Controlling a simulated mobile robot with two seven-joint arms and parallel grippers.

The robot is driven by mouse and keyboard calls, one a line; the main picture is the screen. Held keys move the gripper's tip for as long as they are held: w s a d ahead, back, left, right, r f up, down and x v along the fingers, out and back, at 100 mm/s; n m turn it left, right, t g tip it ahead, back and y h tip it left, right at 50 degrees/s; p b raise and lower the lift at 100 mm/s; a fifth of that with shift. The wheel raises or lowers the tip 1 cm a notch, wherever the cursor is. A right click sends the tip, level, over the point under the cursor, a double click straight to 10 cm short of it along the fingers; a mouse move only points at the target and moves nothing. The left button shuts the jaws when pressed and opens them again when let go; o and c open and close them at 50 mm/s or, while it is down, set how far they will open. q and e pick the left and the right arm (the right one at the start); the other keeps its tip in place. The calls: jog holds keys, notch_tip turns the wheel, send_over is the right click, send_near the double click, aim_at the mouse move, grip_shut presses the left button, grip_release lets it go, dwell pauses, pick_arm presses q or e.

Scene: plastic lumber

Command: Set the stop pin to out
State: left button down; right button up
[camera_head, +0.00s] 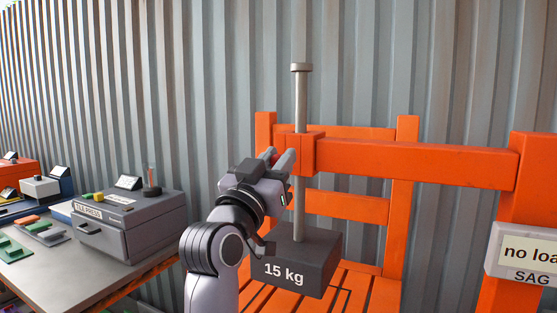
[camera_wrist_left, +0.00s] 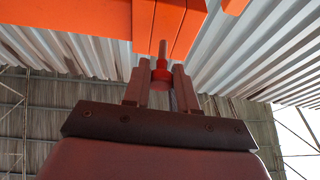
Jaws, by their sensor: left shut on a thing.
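The stop pin (camera_wrist_left: 161,70) has a red knob and a short metal shaft that runs up to the orange beam block in the left wrist view. In the head view only a bit of its red (camera_head: 274,154) shows between the fingers. My left gripper (camera_head: 284,158) is shut on the knob at the side of the orange block (camera_head: 306,154). It also shows in the left wrist view (camera_wrist_left: 160,84), one finger on each side of the knob. A steel rod (camera_head: 300,100) passes upright through the block. A dark 15 kg weight (camera_head: 301,258) is at its lower end. My right gripper is not in view.
The orange frame (camera_head: 430,166) stands against a corrugated wall. A SAG display (camera_head: 523,254) is at right. A grey table (camera_head: 105,268) at left holds a tile press (camera_head: 126,222) and several small items.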

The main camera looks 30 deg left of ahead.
pick_arm(q)
jog(key=c, duration=0.9)
grip_release()
jog(key=shift+s+r, duration=0.1)
jog(key=shift+s, duration=0.05)
jog(key=shift+c, duration=0.2)
jog(key=b+v, duration=0.1)
jog(key=v, duration=0.6)
jog(key=shift+b, duration=0.4)
jog(key=shift+s, duration=0.1)
